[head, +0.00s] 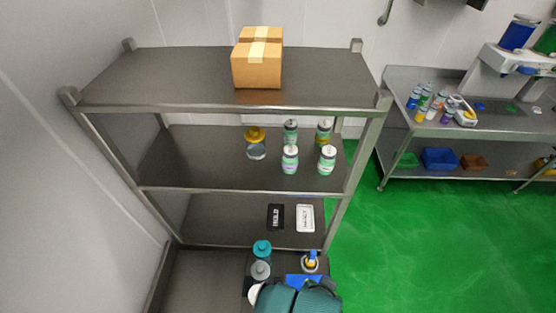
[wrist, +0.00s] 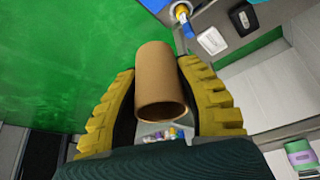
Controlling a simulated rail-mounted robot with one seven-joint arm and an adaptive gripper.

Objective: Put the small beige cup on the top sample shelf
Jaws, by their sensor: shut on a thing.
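The small beige cup (wrist: 157,75) is between the yellow fingers of my gripper (wrist: 155,66) in the wrist view. My gripper is shut on it, with a finger against each side. The cup's rim end points toward the wrist camera. In the head view the cup and the fingertips cannot be made out; the teal part of my arm shows at the bottom edge. The shelf rack's top shelf (head: 170,75) is a dark board with a metal frame, and it stands well above and beyond my arm.
Capped bottles (head: 290,160) and a yellow-lidded jar (head: 255,145) stand one shelf below. A black HOLD sign (head: 275,217) and a white sign (head: 305,218) lie lower. A side table (head: 390,90) stands right.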

